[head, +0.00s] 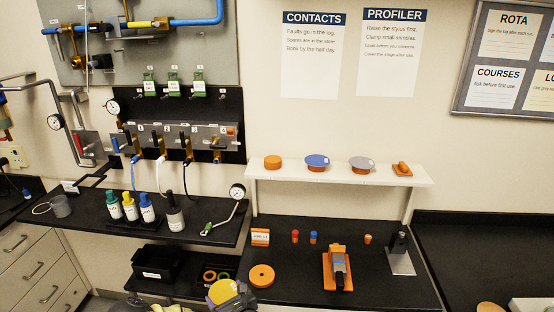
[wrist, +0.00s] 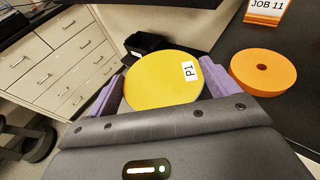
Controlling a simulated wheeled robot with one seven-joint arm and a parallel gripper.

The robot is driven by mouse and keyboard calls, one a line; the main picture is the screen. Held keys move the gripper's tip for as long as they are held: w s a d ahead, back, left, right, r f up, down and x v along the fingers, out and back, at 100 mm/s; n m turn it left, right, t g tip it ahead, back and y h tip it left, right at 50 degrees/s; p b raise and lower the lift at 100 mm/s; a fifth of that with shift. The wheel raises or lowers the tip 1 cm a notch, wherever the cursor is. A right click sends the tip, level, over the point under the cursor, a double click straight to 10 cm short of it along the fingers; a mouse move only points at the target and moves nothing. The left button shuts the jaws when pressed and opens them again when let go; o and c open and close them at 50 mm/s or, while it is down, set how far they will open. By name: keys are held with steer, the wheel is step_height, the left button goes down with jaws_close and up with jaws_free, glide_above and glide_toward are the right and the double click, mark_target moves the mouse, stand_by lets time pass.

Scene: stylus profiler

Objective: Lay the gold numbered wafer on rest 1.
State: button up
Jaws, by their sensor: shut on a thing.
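The gold wafer (wrist: 155,85) is a flat round disc with a white label reading P1. My gripper (wrist: 163,82) is shut on it, with a purple finger pad at each side. In the head view the wafer (head: 221,291) shows at the bottom edge, in front of the bench, and my gripper (head: 232,296) is partly cut off. On the wall shelf, a bare orange round rest (head: 272,162) stands at the left. A blue wafer (head: 317,160) and a grey wafer (head: 362,163) lie on the orange rests to its right. The rest numbers are not readable.
The shelf (head: 340,179) also bears a small orange piece (head: 402,169) at its right. On the black bench (head: 300,262) are an orange ring disc (head: 262,275), a job card (head: 260,237), an orange device (head: 337,268) and a metal stand (head: 400,254). Bottles (head: 130,207) stand left.

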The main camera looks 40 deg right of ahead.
steer(key=shift+w+d, duration=0.15)
steer(key=shift+d, duration=0.05)
